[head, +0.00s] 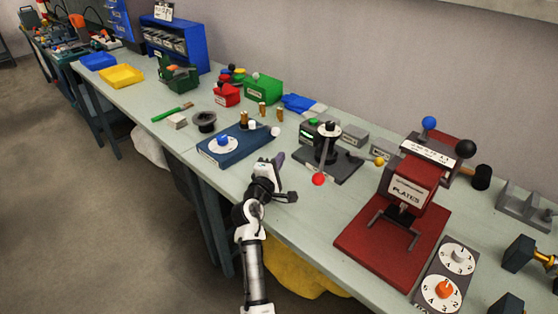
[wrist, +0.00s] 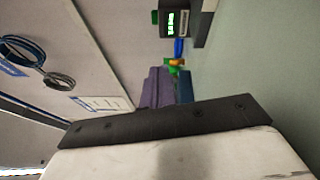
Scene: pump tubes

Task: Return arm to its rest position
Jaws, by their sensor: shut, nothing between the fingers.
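My arm reaches up from the bottom middle of the head view and over the front edge of the workbench (head: 230,165). My gripper (head: 280,158) is above the bench, between the blue base plate with a dial and the black stand. Its purple-grey fingers are together and hold nothing. In the wrist view the shut fingers (wrist: 160,88) show past the dark bar of the gripper. The fingertips look clear of nearby things; their exact height above the bench cannot be told.
The blue base plate (head: 235,148) lies left of my gripper, and the black stand with a red-knobbed lever (head: 328,155) lies right. A red plate press (head: 405,190) stands further right. Small brass and white parts (head: 263,110) stand behind. The floor (head: 80,230) left of the bench is clear.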

